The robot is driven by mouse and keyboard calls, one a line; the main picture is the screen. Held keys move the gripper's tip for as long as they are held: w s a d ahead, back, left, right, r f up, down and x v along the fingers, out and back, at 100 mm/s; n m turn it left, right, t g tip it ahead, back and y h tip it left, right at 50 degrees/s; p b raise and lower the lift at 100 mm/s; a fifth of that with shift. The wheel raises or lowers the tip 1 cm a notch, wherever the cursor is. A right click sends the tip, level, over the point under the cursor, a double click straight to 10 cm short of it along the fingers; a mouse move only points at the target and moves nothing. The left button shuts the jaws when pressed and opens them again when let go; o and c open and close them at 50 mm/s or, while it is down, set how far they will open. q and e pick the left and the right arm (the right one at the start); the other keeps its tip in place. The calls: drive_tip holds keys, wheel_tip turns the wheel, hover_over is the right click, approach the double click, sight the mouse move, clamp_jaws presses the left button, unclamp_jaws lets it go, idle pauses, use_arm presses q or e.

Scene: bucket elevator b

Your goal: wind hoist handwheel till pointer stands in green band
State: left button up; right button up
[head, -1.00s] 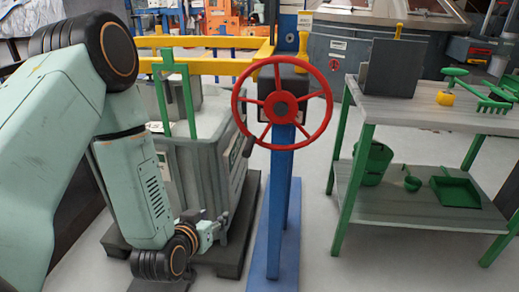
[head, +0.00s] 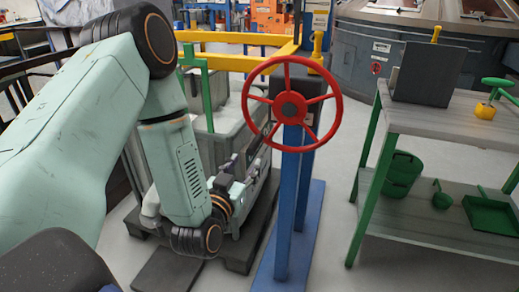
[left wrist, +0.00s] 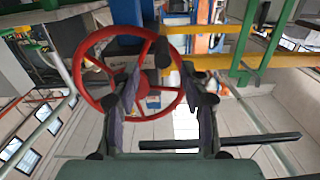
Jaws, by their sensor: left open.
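I cannot make out the pointer or the green band. My right gripper is not in view.
A grey bin (head: 222,140) stands behind my left arm on a dark pallet. A yellow rail (head: 230,62) runs behind the wheel. A grey-topped bench (head: 445,118) with green legs is to the right. Bare floor lies between post and bench.

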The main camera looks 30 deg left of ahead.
sight(254, 150)
use_arm(q)
drive_tip(key=shift+w+a, duration=0.15)
drive_tip(key=shift+a, duration=0.1)
drive_tip(key=b+x, duration=0.1)
drive_tip(key=x, duration=0.5)
drive_tip(key=shift+w+d, duration=0.1)
drive_tip(key=shift+d, duration=0.05)
drive_tip(key=shift+w, duration=0.25)
drive_tip(key=shift+w+d+r, duration=0.1)
drive_tip(key=shift+w, duration=0.2)
drive_tip(key=shift+a, duration=0.2)
drive_tip(key=shift+c, duration=1.3)
drive_tip(key=shift+d, duration=0.1)
drive_tip(key=c, duration=0.4)
drive_tip(key=shift+s, duration=0.1)
clamp_jaws()
